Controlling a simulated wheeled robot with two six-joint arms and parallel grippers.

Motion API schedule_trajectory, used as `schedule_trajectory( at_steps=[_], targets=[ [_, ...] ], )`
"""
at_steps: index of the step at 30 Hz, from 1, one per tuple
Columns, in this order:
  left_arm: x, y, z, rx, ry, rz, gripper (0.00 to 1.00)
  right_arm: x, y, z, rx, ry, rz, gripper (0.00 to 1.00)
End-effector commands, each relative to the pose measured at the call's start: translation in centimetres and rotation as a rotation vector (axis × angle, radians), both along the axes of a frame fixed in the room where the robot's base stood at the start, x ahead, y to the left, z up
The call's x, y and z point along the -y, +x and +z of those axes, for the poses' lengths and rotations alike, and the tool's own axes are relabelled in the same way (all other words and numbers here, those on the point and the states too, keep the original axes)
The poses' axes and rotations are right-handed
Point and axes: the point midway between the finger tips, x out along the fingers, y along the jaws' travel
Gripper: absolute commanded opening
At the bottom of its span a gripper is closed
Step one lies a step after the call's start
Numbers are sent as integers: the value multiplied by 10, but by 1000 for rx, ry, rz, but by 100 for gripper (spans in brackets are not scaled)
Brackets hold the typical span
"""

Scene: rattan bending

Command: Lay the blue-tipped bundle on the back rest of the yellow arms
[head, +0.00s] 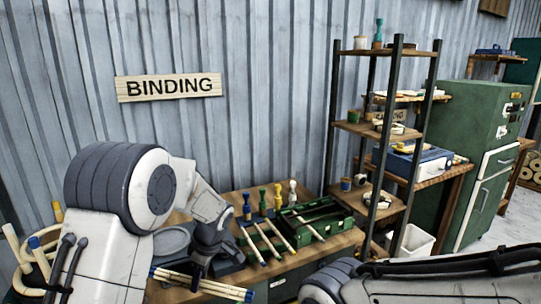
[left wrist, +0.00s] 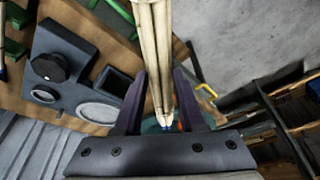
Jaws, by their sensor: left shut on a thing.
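The blue-tipped bundle (head: 218,288) is several pale rods with blue ends, held low at the front of the bench. My left gripper (head: 200,272) is shut on it, with rods sticking out on both sides. In the left wrist view the bundle (left wrist: 155,45) runs lengthwise between the two dark fingers of the left gripper (left wrist: 158,80), its blue ends near the palm. A yellow post (head: 262,203) stands on the bench beyond, among blue, green and white ones; its arms and rests are too small to make out. My right gripper is out of view.
Pale rods (head: 281,236) lie slanting on green supports beside a green tray (head: 318,217). A dark shelf rack (head: 370,128) stands right of the bench. A container with rods (head: 38,258) is at the far left.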

Motion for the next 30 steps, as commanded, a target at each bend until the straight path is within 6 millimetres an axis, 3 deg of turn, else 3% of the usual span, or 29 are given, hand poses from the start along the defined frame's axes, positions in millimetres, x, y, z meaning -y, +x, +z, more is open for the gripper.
schedule_trajectory(
  at_steps=[9,12,19,20,21,24,30],
  targets=[
    [76,-55,-52,-8,-2,-891,0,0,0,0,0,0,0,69],
    [94,-65,-64,-6,-1,-1096,0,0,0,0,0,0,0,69],
    [113,-77,-76,-2,-2,-1327,0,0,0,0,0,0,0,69],
    [114,-78,-80,-3,-2,-1339,0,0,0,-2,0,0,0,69],
    [113,-77,-94,-1,-3,-1330,0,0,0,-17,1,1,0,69],
    [113,-76,-103,0,-1,-1328,0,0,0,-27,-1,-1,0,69],
    [107,-76,-106,-4,-6,-1323,0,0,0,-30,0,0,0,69]
  ],
)
